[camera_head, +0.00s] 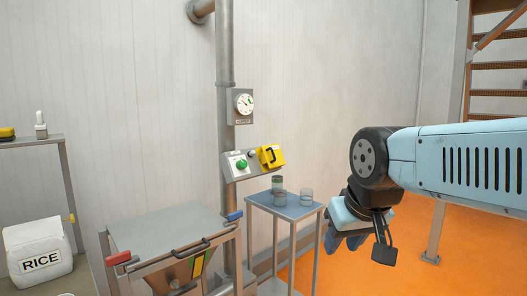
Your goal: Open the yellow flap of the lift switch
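The lift switch box (233,169) is a grey panel fixed to the vertical pipe, with a green knob (242,164) on its left part. The yellow flap (271,156) with a dark handle sits on the right part of the box. Whether the flap is shut or ajar is hard to tell at this size. My gripper (360,240) hangs at the end of my light-blue arm, to the right of the box and lower in the picture, apart from the flap.
A hopper with a grey lid (165,229) stands front left. A RICE bag (38,248) is at far left. Orange floor lies open at right.

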